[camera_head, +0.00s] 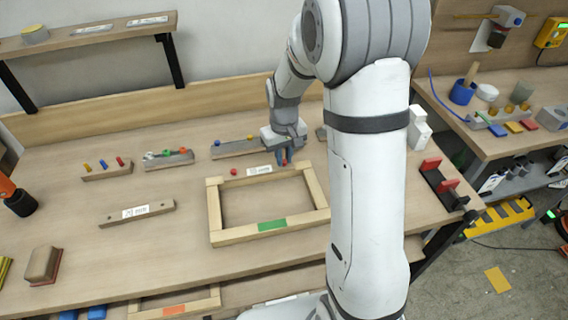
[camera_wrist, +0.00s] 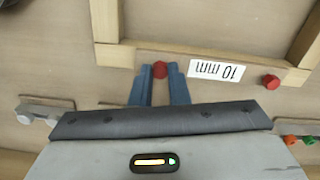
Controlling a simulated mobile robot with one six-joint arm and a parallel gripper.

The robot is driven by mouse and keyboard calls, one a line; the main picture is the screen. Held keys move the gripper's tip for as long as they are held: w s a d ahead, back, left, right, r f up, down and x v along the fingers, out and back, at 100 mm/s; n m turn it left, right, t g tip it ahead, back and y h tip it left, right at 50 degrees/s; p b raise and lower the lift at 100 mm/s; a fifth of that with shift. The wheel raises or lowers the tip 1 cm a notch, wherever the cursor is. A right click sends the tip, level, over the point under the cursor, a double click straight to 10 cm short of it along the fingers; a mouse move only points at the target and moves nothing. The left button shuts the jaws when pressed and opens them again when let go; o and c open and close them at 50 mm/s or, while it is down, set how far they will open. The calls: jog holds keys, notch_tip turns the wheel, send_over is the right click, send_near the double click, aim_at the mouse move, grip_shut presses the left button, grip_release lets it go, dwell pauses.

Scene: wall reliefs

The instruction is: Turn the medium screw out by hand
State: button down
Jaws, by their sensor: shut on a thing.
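A red screw (camera_wrist: 160,69) sits between the blue fingertips of my gripper (camera_wrist: 160,74) in the wrist view, at the edge of a pale wooden frame (camera_wrist: 130,55). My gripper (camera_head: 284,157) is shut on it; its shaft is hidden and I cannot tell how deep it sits. In the head view my gripper points down at the back edge of the frame (camera_head: 215,215). A second red screw (camera_head: 234,171) stands apart on the left, and also shows in the wrist view (camera_wrist: 271,81). A white "10 mm" label (camera_wrist: 216,70) lies between the two.
Small holders with coloured pieces stand at the left (camera_head: 106,174), beside it (camera_head: 168,160) and behind the frame (camera_head: 237,150). A labelled wooden strip (camera_head: 137,213) lies left of the frame. A red and black fixture (camera_head: 443,185) stands at the right edge.

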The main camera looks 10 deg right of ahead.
jog(key=n, duration=0.5)
dwell(0.4)
jog(key=n, duration=0.5)
jog(key=shift+n, duration=0.6)
jog(key=n, duration=0.4)
jog(key=shift+n+b, duration=0.3)
jog(key=shift+n, duration=0.1)
jog(key=n, duration=0.4)
jog(key=shift+n, duration=0.4)
